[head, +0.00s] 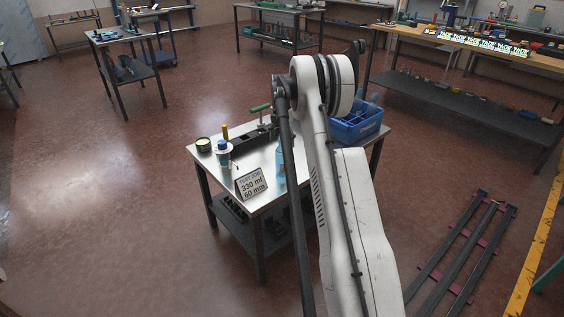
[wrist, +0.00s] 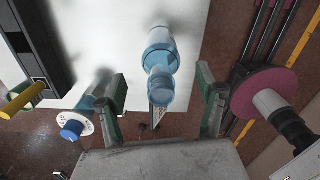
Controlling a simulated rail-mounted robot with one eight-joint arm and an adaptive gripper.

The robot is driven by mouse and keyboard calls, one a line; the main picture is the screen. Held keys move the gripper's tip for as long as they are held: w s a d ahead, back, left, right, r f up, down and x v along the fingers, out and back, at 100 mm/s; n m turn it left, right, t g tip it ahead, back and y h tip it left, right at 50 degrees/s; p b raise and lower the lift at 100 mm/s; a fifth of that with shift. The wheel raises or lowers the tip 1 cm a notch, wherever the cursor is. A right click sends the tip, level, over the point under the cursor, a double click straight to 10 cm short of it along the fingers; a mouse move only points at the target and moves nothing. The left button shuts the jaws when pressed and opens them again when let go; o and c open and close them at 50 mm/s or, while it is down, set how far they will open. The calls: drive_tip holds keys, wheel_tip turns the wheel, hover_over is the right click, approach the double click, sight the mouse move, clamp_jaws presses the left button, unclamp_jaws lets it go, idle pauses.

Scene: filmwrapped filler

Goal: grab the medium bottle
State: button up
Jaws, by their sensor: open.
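A light blue translucent bottle (wrist: 160,62) lies between the two fingers of my gripper (wrist: 161,88) in the wrist view, with gaps on both sides. My gripper is open and empty. In the head view this bottle (head: 280,165) stands on the table, partly hidden by my arm, which also hides my gripper. I cannot tell from size alone which is the medium one.
The table (head: 262,199) carries a sign (head: 250,184) reading 330 ml and 60 mm, a round tin (head: 203,145), a green-handled tool (head: 260,108) and a blue crate (head: 359,125). A maroon disc (wrist: 258,92) is right of my gripper.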

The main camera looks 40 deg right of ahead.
sight(282, 156)
wheel_tip(282, 156, down, 5)
drive_tip(key=shift+s+a+f+b, duration=0.1)
drive_tip(key=shift+b, duration=0.25)
drive_tip(key=c, duration=1.3)
